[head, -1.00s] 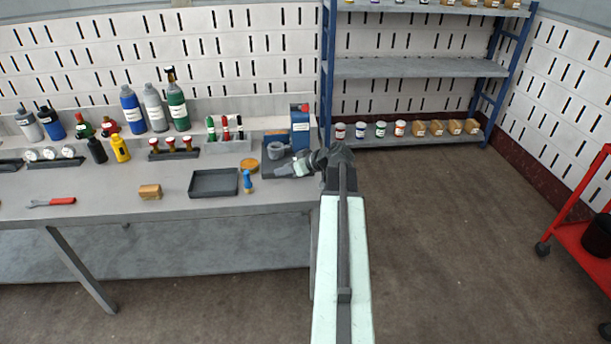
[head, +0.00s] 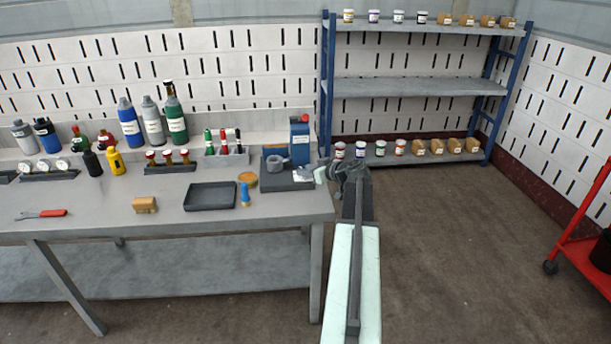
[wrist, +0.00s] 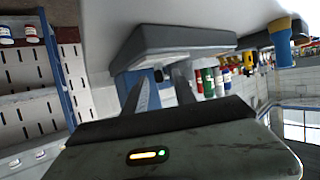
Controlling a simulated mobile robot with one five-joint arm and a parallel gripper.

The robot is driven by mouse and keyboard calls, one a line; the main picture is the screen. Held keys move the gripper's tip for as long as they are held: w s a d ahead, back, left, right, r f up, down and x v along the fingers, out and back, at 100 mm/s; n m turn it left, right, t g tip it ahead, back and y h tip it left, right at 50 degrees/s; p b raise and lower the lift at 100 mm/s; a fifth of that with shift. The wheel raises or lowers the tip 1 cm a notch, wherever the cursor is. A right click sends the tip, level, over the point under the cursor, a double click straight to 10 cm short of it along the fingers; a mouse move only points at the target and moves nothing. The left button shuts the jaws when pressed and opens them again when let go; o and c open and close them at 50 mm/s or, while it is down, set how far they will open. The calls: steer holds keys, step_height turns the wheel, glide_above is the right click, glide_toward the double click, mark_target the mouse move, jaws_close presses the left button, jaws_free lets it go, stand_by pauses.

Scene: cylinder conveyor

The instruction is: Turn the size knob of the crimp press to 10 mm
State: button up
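The crimp press is a blue box (head: 300,142) with a red part on top, on a dark base plate (head: 286,183) at the right end of the bench. A grey round part (head: 274,164) stands on the plate to its left. My gripper (head: 302,176) is beside the press at the plate's right edge. In the wrist view the picture is turned over: the base plate (wrist: 170,42) is above and the blue press (wrist: 135,80) lies beyond my fingers. My gripper (wrist: 158,88) is open and empty. A small dark part (wrist: 158,75) shows between the fingertips; I cannot tell whether it is the knob. No size marks are readable.
A blue shelf (head: 420,88) is at the back right.

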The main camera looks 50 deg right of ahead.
jaws_close()
steer(key=shift+a, duration=0.2)
steer(key=shift+w+a+m+g+h, duration=0.1)
steer(key=shift+a+m+g+h, duration=0.1)
steer(key=shift+m+h, duration=0.65)
steer(key=shift+a+m+g+h, duration=0.2)
steer(key=shift+m+h, duration=0.55)
steer(key=shift+h, duration=0.2)
steer(key=shift+w+a+m+g+h, duration=0.15)
steer(key=shift+m+g+h, duration=0.3)
steer(key=shift+m+h, duration=0.5)
steer(key=shift+w+a+m+g+h, duration=0.1)
steer(key=shift+m+g+h, duration=0.35)
steer(key=shift+m+h, duration=0.5)
steer(key=shift+d+g, duration=0.1)
steer(key=shift+g, duration=0.2)
jaws_free()
steer(key=shift+h, duration=0.3)
